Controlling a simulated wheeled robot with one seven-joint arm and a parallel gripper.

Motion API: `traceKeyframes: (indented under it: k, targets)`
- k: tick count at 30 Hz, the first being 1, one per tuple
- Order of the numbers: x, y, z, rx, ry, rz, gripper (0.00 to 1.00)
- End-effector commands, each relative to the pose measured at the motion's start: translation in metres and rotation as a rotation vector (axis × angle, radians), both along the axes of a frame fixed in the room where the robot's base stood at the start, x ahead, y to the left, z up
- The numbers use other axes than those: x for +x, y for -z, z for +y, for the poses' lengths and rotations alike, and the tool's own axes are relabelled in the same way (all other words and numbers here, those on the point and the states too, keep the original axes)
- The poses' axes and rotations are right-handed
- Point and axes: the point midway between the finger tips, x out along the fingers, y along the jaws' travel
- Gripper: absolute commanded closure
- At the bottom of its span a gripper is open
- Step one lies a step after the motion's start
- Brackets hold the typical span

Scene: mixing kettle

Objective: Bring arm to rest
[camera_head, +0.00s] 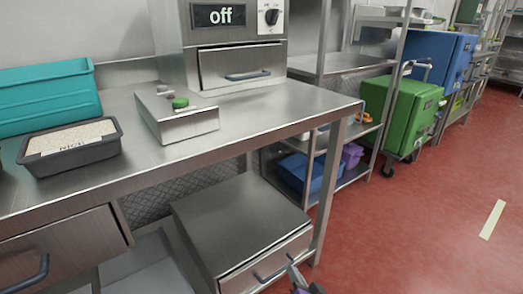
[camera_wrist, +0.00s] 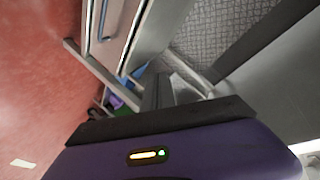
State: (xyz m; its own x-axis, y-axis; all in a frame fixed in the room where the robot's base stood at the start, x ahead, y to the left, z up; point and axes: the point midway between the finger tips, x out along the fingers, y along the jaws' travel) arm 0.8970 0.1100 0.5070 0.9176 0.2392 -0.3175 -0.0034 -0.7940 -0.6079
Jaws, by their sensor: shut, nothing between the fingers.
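My gripper (camera_wrist: 158,92) shows in the wrist view as a purple body with a dark bar and short grey fingers closed together, holding nothing. In the head view only a small grey and purple part of my gripper (camera_head: 295,275) shows at the bottom edge. It is low in front of the steel drawer box (camera_head: 242,222) under the table, near its handle. I cannot tell whether it touches the box. The wrist view is tilted and shows the red floor (camera_wrist: 35,90) at left and steel table parts at right.
Green (camera_head: 400,112) and blue (camera_head: 440,60) carts stand behind. The red floor at right is clear.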

Motion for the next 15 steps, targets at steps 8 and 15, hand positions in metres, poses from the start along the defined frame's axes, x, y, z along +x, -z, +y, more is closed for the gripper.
traceKeyframes:
  k: [8,15]
  targets:
    - [-0.105,-0.029,-0.060,-0.295,-0.002,-0.217,1.00]
    - [-0.202,-0.065,-0.086,-0.485,-0.004,-0.329,1.00]
